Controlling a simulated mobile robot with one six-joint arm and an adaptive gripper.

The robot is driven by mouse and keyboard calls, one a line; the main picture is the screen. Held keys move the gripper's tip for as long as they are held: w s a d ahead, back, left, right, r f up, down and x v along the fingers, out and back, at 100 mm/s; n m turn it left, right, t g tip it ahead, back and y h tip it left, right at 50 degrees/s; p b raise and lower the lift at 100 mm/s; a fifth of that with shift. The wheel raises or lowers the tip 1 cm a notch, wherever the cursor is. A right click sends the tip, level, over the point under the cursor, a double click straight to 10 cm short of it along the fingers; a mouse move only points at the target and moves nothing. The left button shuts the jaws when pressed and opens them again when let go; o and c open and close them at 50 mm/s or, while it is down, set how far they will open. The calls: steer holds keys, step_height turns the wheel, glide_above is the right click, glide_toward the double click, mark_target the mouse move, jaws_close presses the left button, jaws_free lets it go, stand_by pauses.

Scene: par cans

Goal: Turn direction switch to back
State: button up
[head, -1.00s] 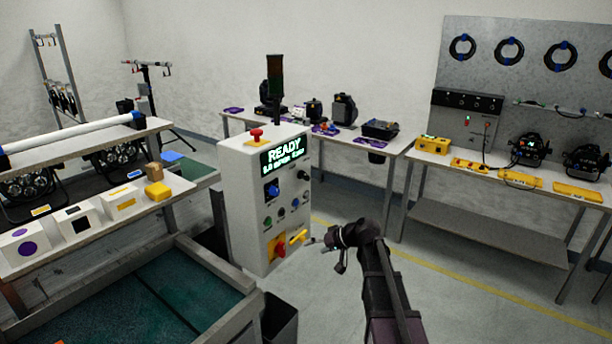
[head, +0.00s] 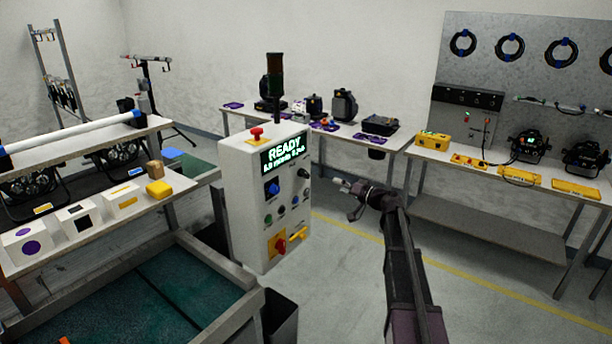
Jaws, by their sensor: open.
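The white control cabinet (head: 244,215) stands in the middle of the head view, with a lit green READY display (head: 284,151). Its front carries a blue knob (head: 272,188), a black knob (head: 304,174), small round buttons, a red handle on a yellow plate (head: 280,246) and a yellow lever (head: 298,234). The labels are too small to read, so I cannot tell which control is the direction switch. My gripper (head: 340,183) is open and empty, to the right of the panel at about the height of the knobs, and appears apart from it.
A shelf with white boxes (head: 25,243) is at left, a workbench (head: 490,170) at right. Floor right of the cabinet is open.

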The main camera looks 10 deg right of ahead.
mark_target(307, 175)
steer(key=shift+w+a, duration=0.1)
steer(key=x, duration=1.3)
steer(key=shift+w+a, duration=0.2)
steer(key=shift+a, duration=0.05)
steer(key=c, duration=1)
